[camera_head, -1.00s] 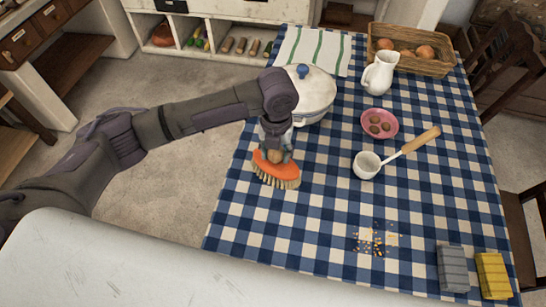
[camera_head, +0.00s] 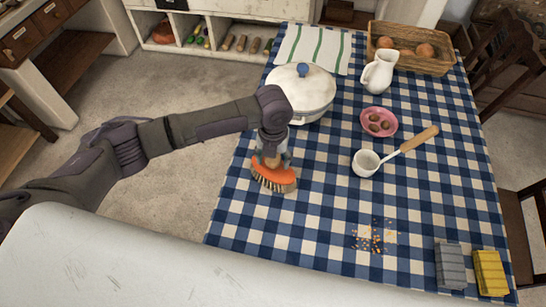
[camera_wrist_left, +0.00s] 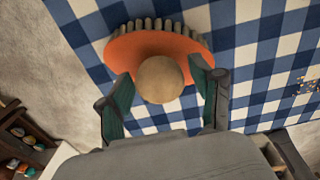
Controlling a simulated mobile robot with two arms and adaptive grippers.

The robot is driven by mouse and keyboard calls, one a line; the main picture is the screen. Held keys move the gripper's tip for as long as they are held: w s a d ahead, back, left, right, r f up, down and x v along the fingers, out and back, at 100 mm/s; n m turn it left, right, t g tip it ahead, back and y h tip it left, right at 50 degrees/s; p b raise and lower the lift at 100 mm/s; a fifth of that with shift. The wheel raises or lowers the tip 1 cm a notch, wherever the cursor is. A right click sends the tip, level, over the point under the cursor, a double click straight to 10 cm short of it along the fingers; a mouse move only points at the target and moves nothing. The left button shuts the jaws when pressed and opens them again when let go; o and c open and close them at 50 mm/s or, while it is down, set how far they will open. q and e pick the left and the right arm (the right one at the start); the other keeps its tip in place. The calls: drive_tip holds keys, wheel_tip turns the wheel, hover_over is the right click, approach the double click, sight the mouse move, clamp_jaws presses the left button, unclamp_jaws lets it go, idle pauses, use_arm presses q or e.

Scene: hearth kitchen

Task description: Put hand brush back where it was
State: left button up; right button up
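The hand brush (camera_head: 273,175) has an orange body, pale bristles and a wooden handle. It is at the left part of the checked table, in front of the white pot. My left gripper (camera_head: 271,157) comes from above and is shut on its handle. In the left wrist view, the round wooden handle end (camera_wrist_left: 160,79) is between the two green-padded fingers (camera_wrist_left: 162,98), with the orange body (camera_wrist_left: 125,48) and bristles beyond. I cannot tell whether the bristles touch the cloth. My right gripper is not in view.
A lidded white pot (camera_head: 303,92) stands just behind the brush. A white ladle (camera_head: 367,162), a pink bowl (camera_head: 378,122) and a jug (camera_head: 379,72) are to the right. Yellow crumbs (camera_head: 374,238) and grey and yellow sponges (camera_head: 490,272) lie nearer the front. Cloth left of the crumbs is clear.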

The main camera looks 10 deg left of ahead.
use_arm(q)
wheel_tip(320, 180, up, 12)
drive_tip(key=b, duration=0.1)
drive_tip(key=shift+r+b, duration=0.2)
drive_tip(key=shift+b, duration=0.2)
drive_tip(key=shift+f, duration=0.1)
idle(0.6)
